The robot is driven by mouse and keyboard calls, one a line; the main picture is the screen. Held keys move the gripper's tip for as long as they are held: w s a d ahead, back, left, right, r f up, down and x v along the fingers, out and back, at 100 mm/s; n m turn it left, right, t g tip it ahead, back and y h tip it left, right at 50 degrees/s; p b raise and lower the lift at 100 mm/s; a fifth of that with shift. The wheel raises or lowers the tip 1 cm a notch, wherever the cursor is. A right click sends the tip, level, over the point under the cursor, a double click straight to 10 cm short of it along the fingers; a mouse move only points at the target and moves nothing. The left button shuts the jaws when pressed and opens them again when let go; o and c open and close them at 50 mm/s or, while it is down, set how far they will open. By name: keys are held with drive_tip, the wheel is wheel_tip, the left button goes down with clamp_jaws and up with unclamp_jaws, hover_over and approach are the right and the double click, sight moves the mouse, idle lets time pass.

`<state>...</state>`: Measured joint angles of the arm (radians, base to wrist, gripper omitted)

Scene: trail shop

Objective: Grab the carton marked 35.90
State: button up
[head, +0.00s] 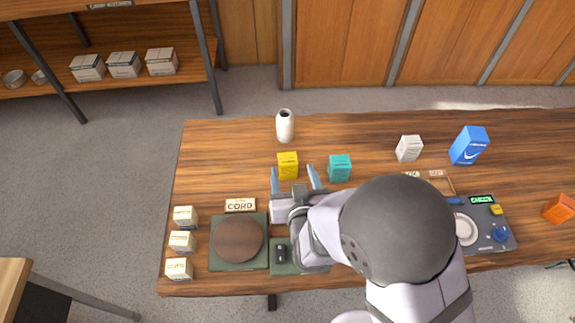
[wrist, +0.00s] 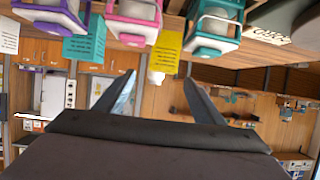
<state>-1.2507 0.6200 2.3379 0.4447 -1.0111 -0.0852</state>
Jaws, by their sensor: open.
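Several cartons stand on the wooden table, and I cannot read 35.90 on any of them. A yellow carton (head: 288,165) and a teal carton (head: 340,168) stand near my gripper (head: 293,176). A small white carton (head: 409,148) and a taller blue carton (head: 469,146) stand at the right back, and an orange carton (head: 559,208) at the far right. In the wrist view the yellow carton (wrist: 169,50) and teal carton (wrist: 84,42) show print too blurred to read, beyond the fingertips (wrist: 159,80).
A white bottle (head: 285,126) stands behind the yellow carton. Small cream boxes (head: 182,241) line the left edge, beside a brown round thing (head: 237,240) and a CORD sign (head: 240,205). A device with dials (head: 484,226) lies at right. My arm hides the front middle.

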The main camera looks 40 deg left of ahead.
sight(289, 165)
drive_tip(key=shift+s+f+p+x, duration=0.15)
drive_tip(key=shift+p+x, duration=0.45)
drive_tip(key=shift+x, duration=1.25)
drive_tip(key=shift+s+f+p+x, duration=0.15)
drive_tip(key=shift+p+x, duration=0.45)
drive_tip(key=shift+x, duration=1.25)
drive_tip(key=shift+a, duration=0.1)
drive_tip(key=c, duration=1.2)
